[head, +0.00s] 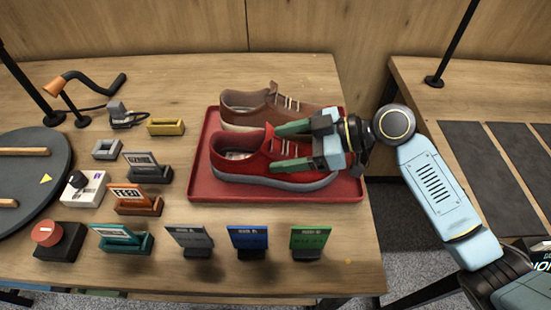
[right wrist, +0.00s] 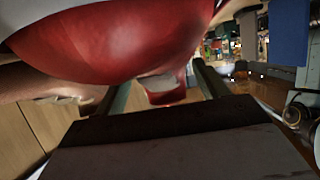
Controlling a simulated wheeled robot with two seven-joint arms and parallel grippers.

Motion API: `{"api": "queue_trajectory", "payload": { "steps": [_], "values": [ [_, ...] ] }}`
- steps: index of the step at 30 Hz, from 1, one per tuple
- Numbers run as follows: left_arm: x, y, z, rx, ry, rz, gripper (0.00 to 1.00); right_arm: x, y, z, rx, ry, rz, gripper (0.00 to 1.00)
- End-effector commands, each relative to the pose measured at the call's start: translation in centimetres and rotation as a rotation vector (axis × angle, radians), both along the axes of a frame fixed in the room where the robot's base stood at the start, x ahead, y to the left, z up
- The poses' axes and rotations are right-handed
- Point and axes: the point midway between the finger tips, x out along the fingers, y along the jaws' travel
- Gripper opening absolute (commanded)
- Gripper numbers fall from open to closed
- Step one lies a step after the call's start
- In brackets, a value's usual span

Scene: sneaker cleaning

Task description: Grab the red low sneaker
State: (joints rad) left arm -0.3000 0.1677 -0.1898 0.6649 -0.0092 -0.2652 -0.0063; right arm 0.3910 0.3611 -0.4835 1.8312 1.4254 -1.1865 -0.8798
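The red low sneaker (head: 240,158) lies on the front part of a red tray (head: 205,187), its toe to the right. It fills the upper part of the right wrist view (right wrist: 120,40). My right gripper (head: 274,146) reaches in from the right over the sneaker's lace area. Its two green fingers are spread apart, with red upper showing between them; I cannot tell whether they touch it. A brown sneaker (head: 245,106) lies behind the red one on the tray, partly hidden by the gripper. My left gripper is not in view.
Several small label stands, including a blue one (head: 248,238) and a green one (head: 311,238), line the front. A round dark turntable (head: 40,168) and a red knob (head: 47,233) are at left. A second table (head: 410,85) stands right, across a gap.

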Motion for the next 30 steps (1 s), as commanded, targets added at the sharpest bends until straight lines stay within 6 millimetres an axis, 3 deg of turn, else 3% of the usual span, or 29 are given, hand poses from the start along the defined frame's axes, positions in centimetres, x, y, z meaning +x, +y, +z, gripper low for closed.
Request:
{"api": "queue_trajectory", "payload": {
  "steps": [1,9,17,22,30],
  "values": [
    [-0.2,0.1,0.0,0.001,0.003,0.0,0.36,0.0,0.0,0.0,0.0,0.0,0.0,0.66],
    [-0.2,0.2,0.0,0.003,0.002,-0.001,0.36,0.0,0.0,0.1,0.002,-0.002,0.0,0.34],
    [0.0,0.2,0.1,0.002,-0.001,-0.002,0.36,0.0,0.0,0.6,0.002,-0.003,0.0,0.33],
    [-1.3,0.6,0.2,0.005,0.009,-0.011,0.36,0.0,0.0,3.3,0.001,-0.008,0.002,0.33],
    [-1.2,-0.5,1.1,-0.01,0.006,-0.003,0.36,0.0,0.0,8.5,0.001,-0.007,0.002,0.33]
  ]
}}
